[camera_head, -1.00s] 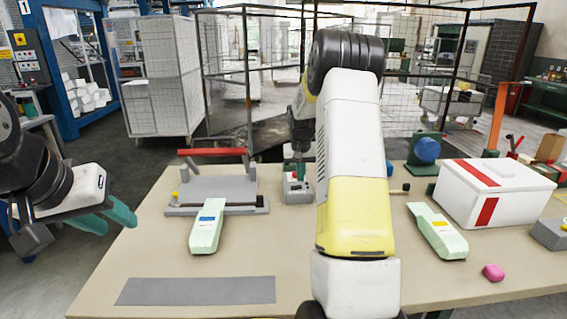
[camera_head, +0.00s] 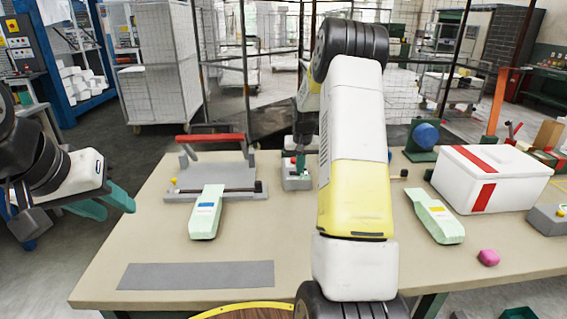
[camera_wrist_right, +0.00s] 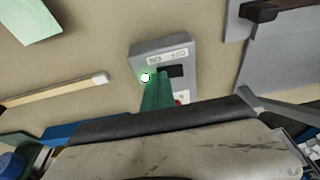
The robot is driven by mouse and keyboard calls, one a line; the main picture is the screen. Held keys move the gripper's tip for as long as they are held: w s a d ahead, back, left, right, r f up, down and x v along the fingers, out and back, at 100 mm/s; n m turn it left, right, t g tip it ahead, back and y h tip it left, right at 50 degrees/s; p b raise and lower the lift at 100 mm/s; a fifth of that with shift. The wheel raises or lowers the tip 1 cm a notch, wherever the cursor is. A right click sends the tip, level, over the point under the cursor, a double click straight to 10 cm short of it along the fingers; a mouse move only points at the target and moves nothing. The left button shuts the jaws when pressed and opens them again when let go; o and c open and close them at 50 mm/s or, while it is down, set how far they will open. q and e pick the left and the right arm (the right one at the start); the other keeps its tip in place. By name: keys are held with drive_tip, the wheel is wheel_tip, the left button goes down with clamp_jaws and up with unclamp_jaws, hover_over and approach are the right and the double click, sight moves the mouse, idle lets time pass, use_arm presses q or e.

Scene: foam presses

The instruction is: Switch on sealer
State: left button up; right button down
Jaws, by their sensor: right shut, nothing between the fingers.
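The sealer (camera_head: 225,179) is a grey base with a raised red handle bar (camera_head: 211,138), on the table left of centre. A small grey switch box (camera_head: 296,182) stands just right of it. My left gripper (camera_head: 112,203) is open and empty, left of the table.
Pale green bottle-shaped pieces lie in front of the sealer (camera_head: 206,213) and at the right (camera_head: 435,216). A grey mat (camera_head: 195,275) lies at the front.

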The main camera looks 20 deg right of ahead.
drive_tip(key=shift+a, duration=0.1)
drive_tip(key=shift+w+a+r, duration=0.2)
drive_tip(key=shift+a+r, duration=0.05)
drive_tip(key=shift+a, duration=0.35)
drive_tip(key=shift+r, duration=0.1)
drive_tip(key=v, duration=0.7)
drive_tip(key=shift+r, duration=0.3)
drive_tip(key=shift+s+a+r, duration=0.1)
drive_tip(key=shift+s, duration=0.05)
